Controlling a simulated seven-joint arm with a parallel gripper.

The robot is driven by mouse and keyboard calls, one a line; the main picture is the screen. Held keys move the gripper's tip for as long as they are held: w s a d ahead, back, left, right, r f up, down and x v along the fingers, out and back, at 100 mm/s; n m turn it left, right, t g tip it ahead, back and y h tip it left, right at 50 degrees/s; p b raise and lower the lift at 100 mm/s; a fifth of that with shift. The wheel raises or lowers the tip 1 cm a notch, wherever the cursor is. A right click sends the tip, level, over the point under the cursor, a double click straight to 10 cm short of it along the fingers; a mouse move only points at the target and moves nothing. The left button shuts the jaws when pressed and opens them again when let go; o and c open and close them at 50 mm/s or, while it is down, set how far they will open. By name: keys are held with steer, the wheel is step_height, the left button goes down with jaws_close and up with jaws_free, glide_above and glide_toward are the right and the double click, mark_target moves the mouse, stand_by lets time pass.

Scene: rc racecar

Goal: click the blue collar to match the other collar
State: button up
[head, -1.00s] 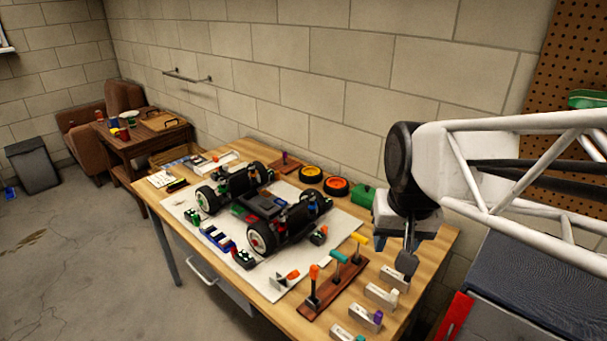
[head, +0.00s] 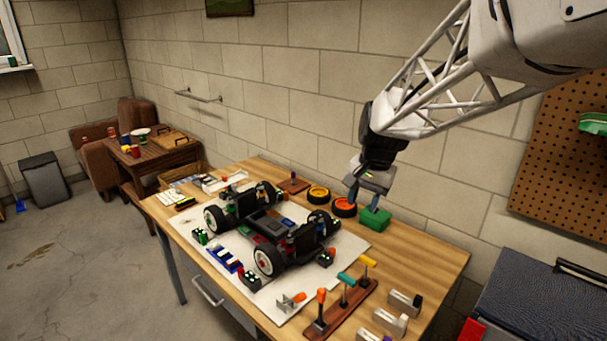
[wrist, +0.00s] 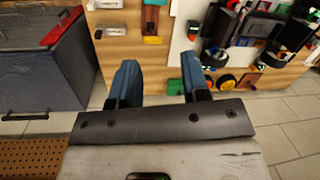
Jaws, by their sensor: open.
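The RC car chassis (head: 265,228) stands on a white mat (head: 345,250) on the workbench, with black wheels and small coloured parts at its corners. A small blue part (head: 288,220) shows on top of it. I cannot tell which part is the blue collar or pick out its matching collar at this size. My gripper (head: 364,200) is open and empty, in the air by the orange-rimmed wheels and the green box, right of and behind the car. In the wrist view its two blue fingers (wrist: 158,65) are apart with nothing between them. The car shows at that view's upper right (wrist: 245,30).
Two loose orange-rimmed wheels (head: 344,207) and a green box (head: 375,219) lie at the bench's back. A wooden rack of coloured-handled tools (head: 342,305) and several pale metal blocks (head: 404,304) stand front right. A blue and white strip (head: 225,258) lies left of the car.

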steer(key=w+a+f+m+g+y, duration=0.15)
steer(key=w+f, duration=0.25)
steer(key=w, duration=0.4)
steer(key=w+f+m+h, duration=0.15)
steer(key=w+f, duration=0.25)
steer(key=w, duration=0.5)
steer(key=m+y, duration=0.2)
steer(key=m, duration=0.1)
glide_toward(322, 225)
steer(key=w+f, duration=0.2)
steer(key=shift+s+a+r+g, duration=0.1)
steer(key=shift+s+a+g, duration=0.15)
steer(key=shift+g, duration=0.2)
steer(key=shift+x, duration=3.9)
steer(key=shift+c, duration=0.4)
